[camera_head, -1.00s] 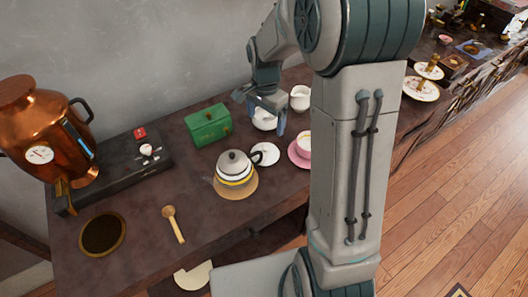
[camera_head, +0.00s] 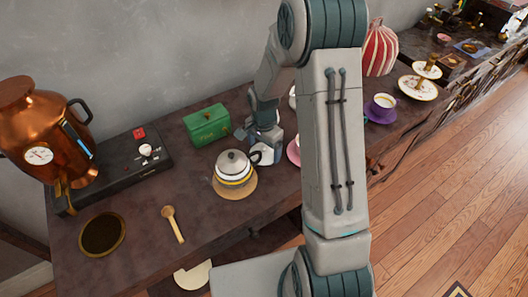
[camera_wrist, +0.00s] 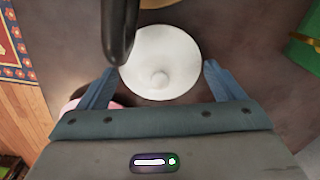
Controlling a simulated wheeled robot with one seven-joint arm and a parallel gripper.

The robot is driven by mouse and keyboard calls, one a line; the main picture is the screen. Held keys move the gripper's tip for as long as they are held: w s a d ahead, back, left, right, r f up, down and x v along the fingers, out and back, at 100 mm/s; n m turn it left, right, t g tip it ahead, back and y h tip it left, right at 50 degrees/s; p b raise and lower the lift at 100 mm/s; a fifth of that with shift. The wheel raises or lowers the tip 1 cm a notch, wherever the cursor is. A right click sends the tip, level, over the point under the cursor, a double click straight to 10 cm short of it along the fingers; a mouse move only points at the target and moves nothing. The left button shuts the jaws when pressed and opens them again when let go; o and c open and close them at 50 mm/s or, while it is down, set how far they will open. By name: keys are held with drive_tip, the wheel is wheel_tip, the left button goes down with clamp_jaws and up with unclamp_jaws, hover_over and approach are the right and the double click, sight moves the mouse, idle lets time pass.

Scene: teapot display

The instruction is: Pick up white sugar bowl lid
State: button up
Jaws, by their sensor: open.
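In the head view my gripper (camera_head: 266,150) is low over the counter just right of the teapot. It hides most of the lid there.
The teapot (camera_head: 236,171) stands on a round wooden mat beside the lid; its black handle (camera_wrist: 118,28) is close to the left finger. A green box (camera_head: 207,124) stands behind. A pink saucer (camera_head: 293,152) is to the right, partly hidden by my arm.

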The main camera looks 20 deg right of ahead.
drive_tip(key=shift+f, duration=0.55)
drive_tip(key=c, duration=0.6)
drive_tip(key=shift+r, duration=0.15)
